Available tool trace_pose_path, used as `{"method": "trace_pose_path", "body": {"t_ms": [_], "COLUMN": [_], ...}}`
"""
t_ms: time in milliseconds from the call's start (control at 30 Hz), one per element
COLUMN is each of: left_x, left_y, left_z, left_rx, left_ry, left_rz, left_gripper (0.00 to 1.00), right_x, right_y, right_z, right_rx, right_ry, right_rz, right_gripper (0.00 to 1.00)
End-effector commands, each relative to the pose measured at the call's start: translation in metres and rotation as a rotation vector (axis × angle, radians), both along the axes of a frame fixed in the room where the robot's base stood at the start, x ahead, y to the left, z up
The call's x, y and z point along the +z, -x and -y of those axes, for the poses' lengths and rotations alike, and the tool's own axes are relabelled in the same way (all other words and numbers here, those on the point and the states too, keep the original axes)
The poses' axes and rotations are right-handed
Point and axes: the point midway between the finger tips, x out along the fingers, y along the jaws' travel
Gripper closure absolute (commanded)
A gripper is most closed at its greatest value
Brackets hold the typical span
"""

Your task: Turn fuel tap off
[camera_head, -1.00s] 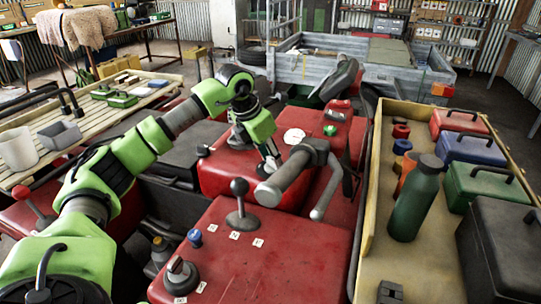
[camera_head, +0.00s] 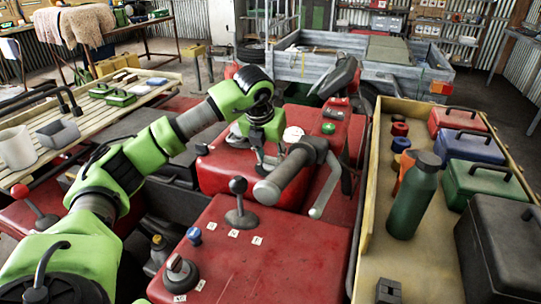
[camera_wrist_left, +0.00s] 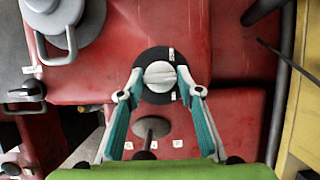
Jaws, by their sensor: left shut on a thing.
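The fuel tap (camera_wrist_left: 160,76) is a grey round knob with a raised bar on a black disc, set in the red bodywork. Small white labels sit at the disc's edge. In the left wrist view my left gripper (camera_wrist_left: 160,72) has its two fingers on either side of the knob, shut on it. In the head view my left gripper (camera_head: 268,160) reaches down onto the red quad (camera_head: 270,255), just behind the grey handlebar grip (camera_head: 283,178). The tap is hidden there by the gripper and grip. My right gripper is not in view.
A black ball-topped lever (camera_head: 239,203) stands in front of the tap. A dark rotary knob (camera_head: 180,272) and a blue knob (camera_head: 195,236) are at the front left. A wooden tray (camera_head: 435,272) with a green bottle (camera_head: 413,196) and toolboxes stands to the right.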

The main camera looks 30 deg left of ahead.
Motion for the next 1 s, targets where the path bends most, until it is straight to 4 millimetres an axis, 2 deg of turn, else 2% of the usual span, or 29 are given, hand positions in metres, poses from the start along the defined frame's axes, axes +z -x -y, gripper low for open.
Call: {"method": "trace_pose_path", "body": {"t_ms": [333,367,400,433,800,867,1000], "left_x": [-0.001,-0.001,-0.001,-0.001,0.002,0.007,0.028], "left_y": [0.0,0.0,0.0,0.0,0.001,0.002,0.01], "left_z": [0.0,0.0,0.0,0.0,0.0,0.001,0.003], "left_rx": [0.001,0.001,0.001,0.001,0.001,0.001,0.0], "left_ry": [0.0,0.0,0.001,0.001,0.0,0.001,0.0], "left_rz": [-0.003,-0.003,-0.003,-0.002,0.0,0.002,0.004], "left_gripper": [0.88,0.64,0.54,0.5,0.5,0.5,0.5], "right_x": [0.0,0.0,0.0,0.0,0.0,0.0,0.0], "right_y": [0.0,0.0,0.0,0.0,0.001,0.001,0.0], "right_z": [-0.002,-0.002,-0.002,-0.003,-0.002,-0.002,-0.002], "right_rx": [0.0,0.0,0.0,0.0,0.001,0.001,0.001], "right_ry": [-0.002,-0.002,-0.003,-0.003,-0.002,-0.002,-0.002], "right_rz": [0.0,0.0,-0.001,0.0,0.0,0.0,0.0], "right_gripper": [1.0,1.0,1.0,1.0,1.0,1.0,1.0]}}
